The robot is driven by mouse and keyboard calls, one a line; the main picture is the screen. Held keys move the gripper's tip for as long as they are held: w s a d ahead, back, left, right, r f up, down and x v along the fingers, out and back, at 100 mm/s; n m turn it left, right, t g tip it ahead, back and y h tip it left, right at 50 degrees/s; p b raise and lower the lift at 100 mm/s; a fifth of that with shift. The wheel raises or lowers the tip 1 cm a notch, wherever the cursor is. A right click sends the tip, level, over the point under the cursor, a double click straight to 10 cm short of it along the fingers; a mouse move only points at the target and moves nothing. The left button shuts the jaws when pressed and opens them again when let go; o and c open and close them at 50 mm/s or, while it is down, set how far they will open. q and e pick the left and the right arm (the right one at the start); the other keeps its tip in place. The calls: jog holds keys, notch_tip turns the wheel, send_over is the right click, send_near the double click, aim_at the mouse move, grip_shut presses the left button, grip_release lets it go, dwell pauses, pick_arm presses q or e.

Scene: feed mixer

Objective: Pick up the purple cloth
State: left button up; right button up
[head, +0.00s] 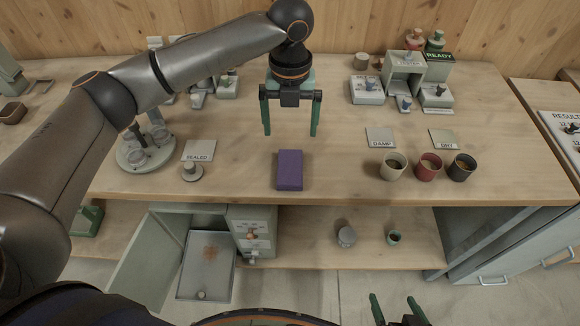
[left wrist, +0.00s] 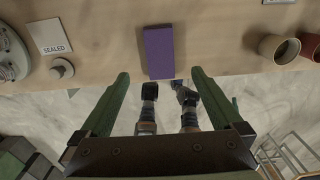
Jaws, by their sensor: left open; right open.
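The purple cloth (head: 290,170) is a flat folded rectangle lying near the front edge of the wooden table, about mid-table. It also shows in the left wrist view (left wrist: 159,52), beyond and between the fingertips. My left gripper (head: 290,133) is open and empty, pointing down above the table, just behind the cloth in the head view and apart from it. Its green fingers also show in the left wrist view (left wrist: 160,75). My right gripper (head: 396,302) is open and empty, low at the bottom edge of the head view, partly cut off, in front of the table.
A SEALED card (head: 199,150) and a small grey weight (head: 191,172) lie left of the cloth. Cream (head: 393,165), red (head: 428,166) and dark (head: 462,167) cups stand to the right near the front edge. An open cabinet (head: 206,265) is below. The tabletop around the cloth is clear.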

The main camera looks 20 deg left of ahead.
aim_at(290, 164)
pick_arm(q)
notch_tip(290, 164, down, 12)
jog(key=shift+s+r+p, duration=0.15)
jog(key=shift+p, duration=0.15)
jog(key=c, duration=1.3)
jog(key=shift+r, duration=0.1)
